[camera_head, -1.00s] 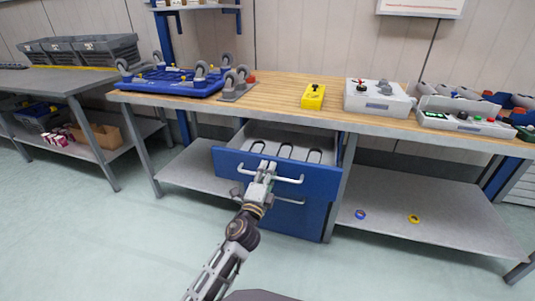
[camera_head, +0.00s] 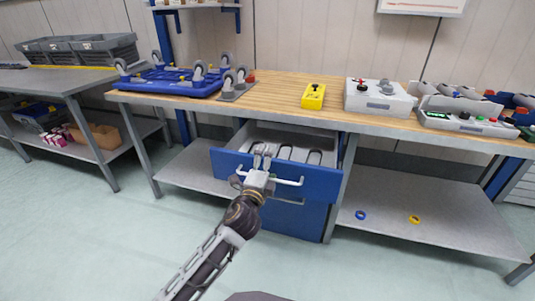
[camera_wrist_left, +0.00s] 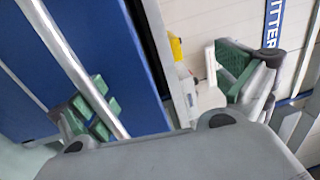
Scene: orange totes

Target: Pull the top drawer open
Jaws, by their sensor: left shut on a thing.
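The blue top drawer (camera_head: 315,182) stands pulled out from under the wooden workbench, its grey inside with dark-outlined compartments showing. Its pale bar handle (camera_head: 288,181) runs across the front. My left gripper (camera_head: 262,157) is at the left half of this handle, shut on it, fingertips up near the drawer's top edge. In the left wrist view the handle bar (camera_wrist_left: 84,70) slants past the green-padded finger at left; the other green-padded finger shows at right. The exact contact is hard to see. My right gripper is out of view.
A lower blue drawer (camera_head: 300,218) sits beneath. On the bench stand a blue wheeled dolly (camera_head: 168,82), a yellow box (camera_head: 313,97) and a grey control box (camera_head: 378,100). The lower shelf (camera_head: 440,205) holds a blue and a yellow ring. The floor in front is clear.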

